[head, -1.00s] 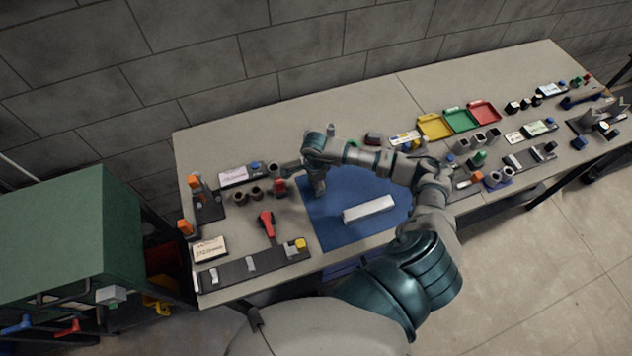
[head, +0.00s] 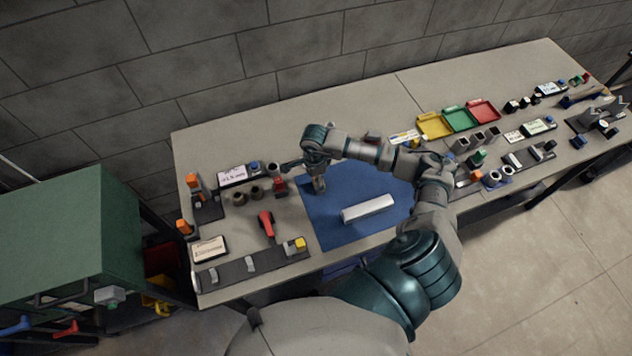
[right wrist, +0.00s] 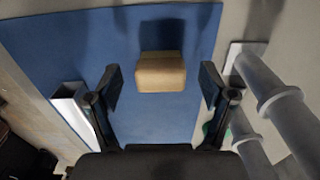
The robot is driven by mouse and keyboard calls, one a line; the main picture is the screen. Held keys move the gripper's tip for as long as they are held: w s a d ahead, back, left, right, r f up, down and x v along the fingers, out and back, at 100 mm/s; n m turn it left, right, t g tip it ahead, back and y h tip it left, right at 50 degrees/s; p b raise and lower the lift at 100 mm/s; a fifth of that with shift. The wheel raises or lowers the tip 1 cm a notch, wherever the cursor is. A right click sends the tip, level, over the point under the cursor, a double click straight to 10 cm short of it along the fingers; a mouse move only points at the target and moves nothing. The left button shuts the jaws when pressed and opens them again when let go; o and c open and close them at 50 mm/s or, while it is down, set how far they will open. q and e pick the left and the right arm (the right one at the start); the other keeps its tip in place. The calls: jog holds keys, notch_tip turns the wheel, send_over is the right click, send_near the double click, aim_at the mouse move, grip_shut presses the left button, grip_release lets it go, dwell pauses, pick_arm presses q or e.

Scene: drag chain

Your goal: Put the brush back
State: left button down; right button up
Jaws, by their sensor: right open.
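A tan block (right wrist: 160,72) lies on the blue mat (right wrist: 70,40) in the right wrist view. It may be the brush; no bristles show. In the head view my arm and gripper hide it. My right gripper (head: 319,187) points down over the left part of the mat (head: 340,229). In the right wrist view its two fingers (right wrist: 160,88) are spread wide, one to each side of the block, with nothing between them touching it. My left gripper is in neither view.
A white bar (head: 368,208) lies on the mat, to the right of my gripper. A red-handled tool (head: 266,223), a strip holder (head: 240,269) and small cups stand left of the mat. Yellow (head: 433,126), green (head: 459,119) and red (head: 484,111) trays sit at the back right.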

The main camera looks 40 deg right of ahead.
jog(key=r, duration=0.2)
jog(key=r+b, duration=0.1)
jog(key=r, duration=0.5)
jog(key=shift+d+r, duration=0.15)
jog(key=shift+d, duration=0.2)
jog(key=shift+r, duration=0.55)
jog(key=shift+a, duration=0.2)
